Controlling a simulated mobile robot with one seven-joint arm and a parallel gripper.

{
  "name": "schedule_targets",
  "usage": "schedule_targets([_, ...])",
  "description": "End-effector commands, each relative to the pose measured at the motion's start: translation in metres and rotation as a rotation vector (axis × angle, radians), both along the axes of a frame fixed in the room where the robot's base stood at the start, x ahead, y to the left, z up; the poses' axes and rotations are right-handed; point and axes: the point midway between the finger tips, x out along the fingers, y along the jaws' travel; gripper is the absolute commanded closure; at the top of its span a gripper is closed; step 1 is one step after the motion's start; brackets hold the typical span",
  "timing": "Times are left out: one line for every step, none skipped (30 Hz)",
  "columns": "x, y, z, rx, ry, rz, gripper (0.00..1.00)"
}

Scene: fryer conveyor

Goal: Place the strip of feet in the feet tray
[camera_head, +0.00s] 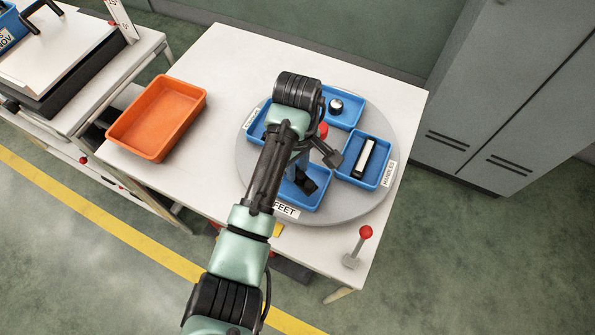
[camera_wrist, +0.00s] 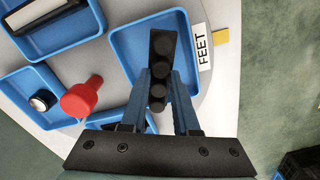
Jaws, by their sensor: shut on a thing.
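The strip of feet (camera_wrist: 163,47) is a short black bar with several round black pads. My gripper (camera_wrist: 160,80) is shut on it, with a finger on each side. The blue feet tray (camera_wrist: 122,37) lies behind the strip in the wrist view, next to the white FEET label (camera_wrist: 203,46). In the head view the dark strip (camera_head: 308,183) shows over the feet tray (camera_head: 318,204), below my gripper (camera_head: 302,172). My arm hides part of this tray. I cannot tell whether the strip touches the tray floor.
The round grey turntable (camera_head: 375,205) also bears a handles tray (camera_head: 382,178) and a tray with a knob (camera_head: 355,118). A red-topped lever (camera_wrist: 82,98) stands near the turntable's middle. An orange bin (camera_head: 158,118) is at the left, and another red-knobbed lever (camera_head: 358,246) is at the front.

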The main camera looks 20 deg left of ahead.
Motion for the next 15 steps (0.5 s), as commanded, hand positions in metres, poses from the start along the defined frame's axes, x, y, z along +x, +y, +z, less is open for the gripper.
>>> schedule_targets([-0.001,0.000,-0.009,-0.001,0.004,0.000,1.00])
schedule_targets([-0.001,0.000,-0.013,-0.001,0.005,0.000,1.00])
schedule_targets([-0.001,0.000,-0.019,-0.001,0.003,0.000,1.00])
schedule_targets([-0.001,0.000,-0.022,-0.001,0.004,0.000,1.00])
schedule_targets([-0.001,0.000,-0.025,-0.001,0.003,0.000,1.00])
schedule_targets([-0.001,0.000,-0.028,-0.001,0.002,-0.001,1.00])
schedule_targets([-0.001,0.000,-0.029,-0.001,0.000,0.000,1.00])
schedule_targets([-0.001,0.000,-0.029,-0.001,0.000,-0.001,1.00])
schedule_targets([-0.001,0.000,-0.029,-0.001,0.000,-0.001,1.00])
schedule_targets([0.000,0.000,-0.029,-0.001,0.000,-0.001,1.00])
schedule_targets([0.000,0.000,-0.029,-0.001,0.000,-0.001,1.00])
schedule_targets([0.000,0.000,-0.029,-0.001,0.000,-0.001,1.00])
schedule_targets([0.000,0.000,-0.029,-0.001,0.000,-0.001,1.00])
schedule_targets([0.000,0.000,-0.029,-0.001,0.000,-0.001,1.00])
schedule_targets([0.000,0.000,-0.030,-0.001,0.000,-0.001,1.00])
